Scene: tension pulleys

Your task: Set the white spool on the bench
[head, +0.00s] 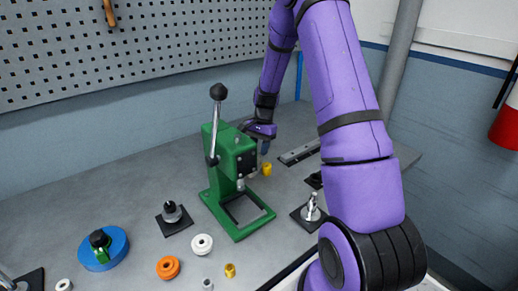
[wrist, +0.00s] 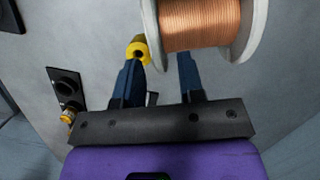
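A spool (wrist: 150,30) with pale white flanges and copper wire wound between them fills the top of the wrist view. I do not make it out in the head view, where the green press stands in front of that area. My gripper (wrist: 161,62) has its two dark blue fingers apart, with a gap between them. The right finger's tip is partly covered by the spool, and I see no clear grip on it. In the head view my gripper (head: 265,147) points down behind the green press (head: 226,192). The grey bench (head: 140,206) lies below it.
A yellow piece (head: 266,169) stands near my fingers, beyond the left one in the wrist view (wrist: 138,48). A white ring (head: 202,244), orange ring (head: 168,267), blue disc (head: 119,248) and posts on black plates (head: 172,214) occupy the front. Bare bench lies at the left.

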